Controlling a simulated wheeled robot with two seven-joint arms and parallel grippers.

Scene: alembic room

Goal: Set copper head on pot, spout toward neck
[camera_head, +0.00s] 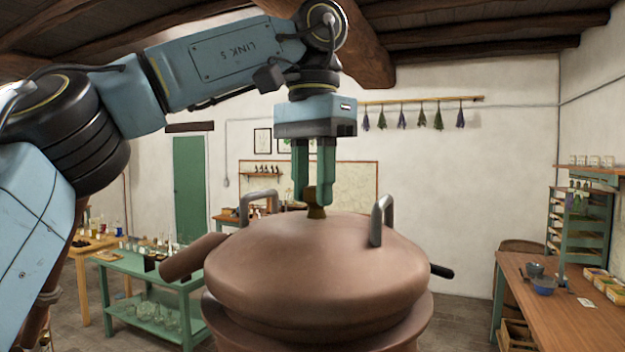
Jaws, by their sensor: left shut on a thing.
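The copper head (315,270) is a wide reddish dome in the middle of the view. A brass knob (316,211) stands on its top. My left gripper (315,197) points straight down, its green fingers shut on the knob. A stubby copper spout (192,257) sticks out to the left of the dome, sloping slightly down. I cannot make out the neck. My right gripper is not in view.
Two grey loop handles (382,220) rise beside the dome's top, and a black handle (441,271) sticks out right. A green table (140,266) with glassware stands left. A wooden bench (575,315) with bowls stands right. A roof beam passes close above my left arm.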

